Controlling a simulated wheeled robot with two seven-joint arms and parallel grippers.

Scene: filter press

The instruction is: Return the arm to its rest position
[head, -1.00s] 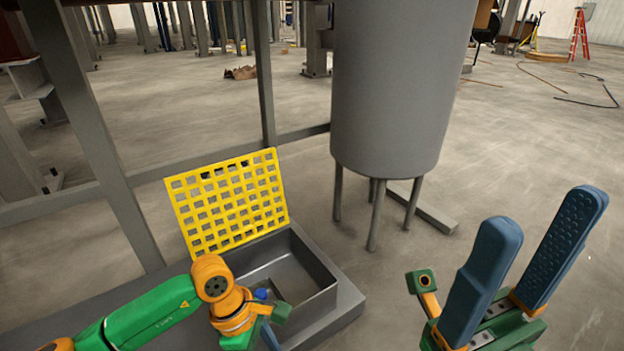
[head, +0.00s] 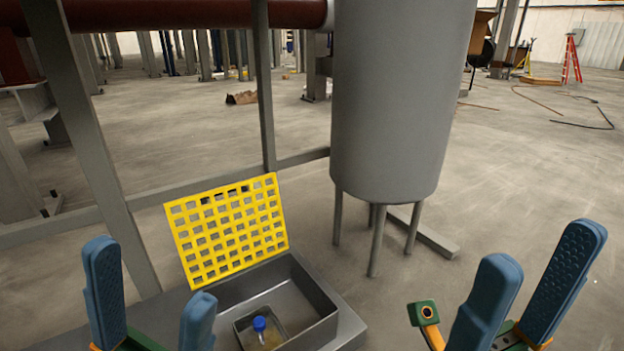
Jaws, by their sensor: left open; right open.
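My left gripper (head: 150,315) is at the lower left, its two blue fingers upright, open and empty. It stands in front of the grey box, left of the container inside. My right gripper (head: 525,300) is at the lower right, also upright, open and empty, over bare floor in the picture. The grey open box (head: 318,300) has a yellow grid lid (head: 228,228) standing raised at its back. Inside the box sits a small clear container with a blue cap (head: 259,323); its lower part is cut by the picture's bottom edge.
A large grey cylindrical tank (head: 400,110) on legs stands behind and right of the box. Grey frame posts (head: 90,150) and a low rail rise at the left. A red ladder (head: 571,60) is far off.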

